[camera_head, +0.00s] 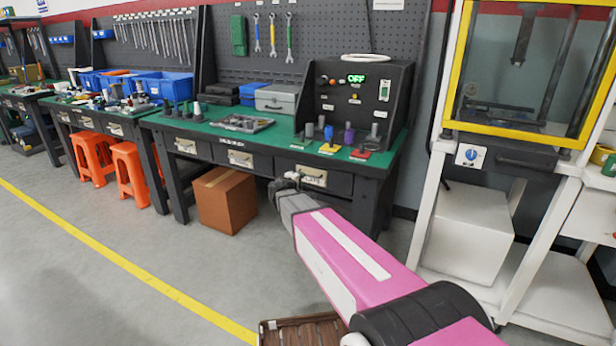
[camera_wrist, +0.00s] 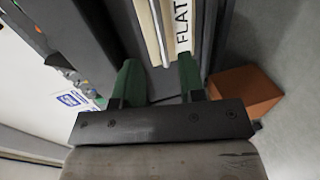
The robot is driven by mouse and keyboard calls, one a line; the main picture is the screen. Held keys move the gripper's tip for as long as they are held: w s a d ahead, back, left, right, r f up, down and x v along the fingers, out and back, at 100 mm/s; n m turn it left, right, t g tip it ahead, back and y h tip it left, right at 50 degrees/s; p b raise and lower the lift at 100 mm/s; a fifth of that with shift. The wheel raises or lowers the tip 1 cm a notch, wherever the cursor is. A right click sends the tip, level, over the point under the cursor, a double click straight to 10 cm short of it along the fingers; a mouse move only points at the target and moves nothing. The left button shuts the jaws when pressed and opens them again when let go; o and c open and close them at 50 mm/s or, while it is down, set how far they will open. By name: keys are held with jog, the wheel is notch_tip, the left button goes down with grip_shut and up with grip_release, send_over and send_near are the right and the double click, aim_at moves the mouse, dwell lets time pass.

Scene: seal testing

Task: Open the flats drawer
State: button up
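The flats drawer (camera_head: 340,184) is the right-hand dark drawer under the green-topped bench, and it looks shut. Its pale handle plate (camera_head: 314,177) shows just right of my gripper (camera_head: 291,179). In the wrist view the label (camera_wrist: 183,25) reads "FLAT", with the rest cut off. A pale handle (camera_wrist: 150,30) runs up the picture beside the label. My gripper (camera_wrist: 160,72) has its two green fingers apart, pointing at the drawer front, with the handle's near end between them. I cannot tell whether either finger touches it.
A cardboard box (camera_head: 226,200) stands on the floor under the bench, left of my gripper; it also shows in the wrist view (camera_wrist: 245,92). A brown slatted crate (camera_head: 300,331) lies below my arm. A white-framed press stand (camera_head: 470,230) is at the right.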

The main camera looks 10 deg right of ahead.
aim_at(309, 176)
jog(key=x, duration=0.8)
grip_shut()
